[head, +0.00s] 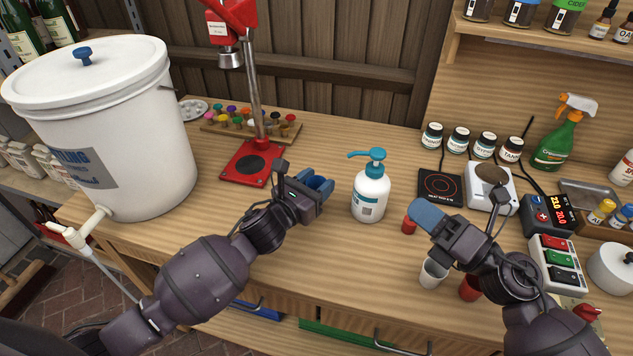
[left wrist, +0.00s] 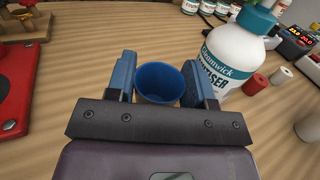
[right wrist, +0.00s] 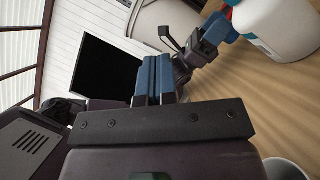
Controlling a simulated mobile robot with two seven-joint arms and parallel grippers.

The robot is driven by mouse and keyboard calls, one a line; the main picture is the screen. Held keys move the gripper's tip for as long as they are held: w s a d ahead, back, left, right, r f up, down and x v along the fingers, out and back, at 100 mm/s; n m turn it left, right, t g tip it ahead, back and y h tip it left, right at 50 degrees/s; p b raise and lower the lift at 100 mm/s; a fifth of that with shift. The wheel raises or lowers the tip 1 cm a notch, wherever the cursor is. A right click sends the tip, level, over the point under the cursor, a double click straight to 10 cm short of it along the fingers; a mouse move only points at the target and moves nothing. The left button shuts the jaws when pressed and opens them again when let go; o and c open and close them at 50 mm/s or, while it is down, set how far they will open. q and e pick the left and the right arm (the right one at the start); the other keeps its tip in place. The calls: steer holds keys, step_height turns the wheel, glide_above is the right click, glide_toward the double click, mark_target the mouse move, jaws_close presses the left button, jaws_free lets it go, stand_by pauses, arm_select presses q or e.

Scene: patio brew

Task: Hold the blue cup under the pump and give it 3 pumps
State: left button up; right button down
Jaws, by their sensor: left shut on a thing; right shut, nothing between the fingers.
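The white pump bottle (head: 370,194) with a teal pump head (head: 375,157) stands upright on the bench between my grippers. Its nozzle points left, toward my left gripper (head: 318,186). My left gripper is shut on the blue cup (left wrist: 160,82), which sits upright between the blue fingers with its open rim up in the left wrist view. In the head view the cup is mostly hidden by the fingers. The cup is left of the bottle, apart from it. My right gripper (head: 428,215) is shut and empty, right of the bottle and lower than the pump head in the picture.
A red press (head: 244,163) and a white bucket (head: 110,150) stand left. A hot plate (head: 440,186) and scale (head: 489,190) stand right.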

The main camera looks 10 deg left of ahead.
steer(key=w+a+r+n+g+h, duration=0.1)
steer(key=w+a+n+g+h, duration=0.1)
steer(key=a+n+g+h, duration=0.85)
step_height(320, 180, up, 8)
steer(key=n+t+h, duration=0.2)
steer(key=n+h, duration=0.3)
steer(key=h, duration=0.3)
glide_above(378, 151)
steer(key=shift+r+g, duration=0.15)
steer(key=shift+g, duration=0.1)
steer(key=shift+f, duration=2.95)
